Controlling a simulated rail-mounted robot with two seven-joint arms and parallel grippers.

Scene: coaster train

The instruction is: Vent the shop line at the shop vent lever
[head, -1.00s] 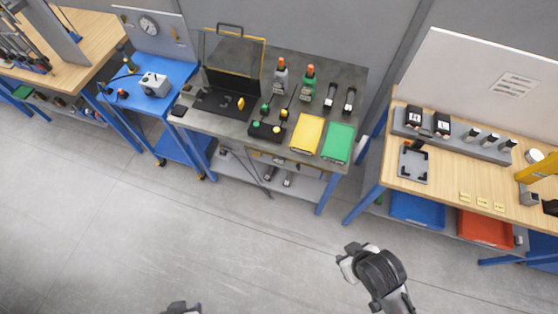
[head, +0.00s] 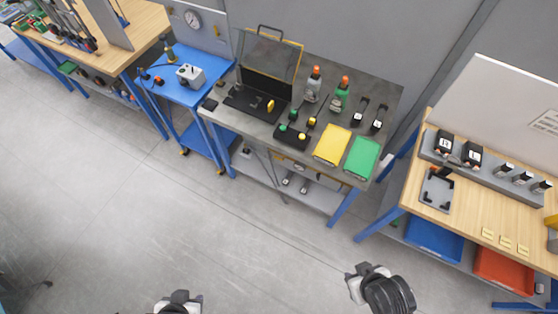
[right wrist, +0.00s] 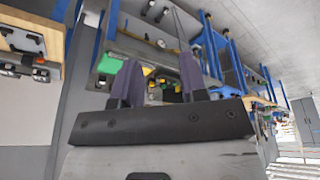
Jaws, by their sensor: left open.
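I cannot single out a shop vent lever for certain in these frames. The blue bench (head: 207,57) carries a round gauge (head: 193,18) on its back panel, a light grey box (head: 190,75), a brass-and-black fitting (head: 170,52) and small red-and-black parts (head: 153,80). My left gripper (head: 180,297) is at the bottom edge of the head view, open, above bare floor and far from the benches. My right gripper (head: 362,272) hangs over the floor in front of the benches. In the right wrist view its two fingers (right wrist: 152,45) stand apart with nothing between them.
A grey bench (head: 230,118) holds a black case, bottles, and yellow and green trays. A wooden bench (head: 470,215) with blue and red bins (head: 435,240) stands right. Another wooden bench (head: 115,45) with tools stands far left. The floor (head: 130,210) in front is clear.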

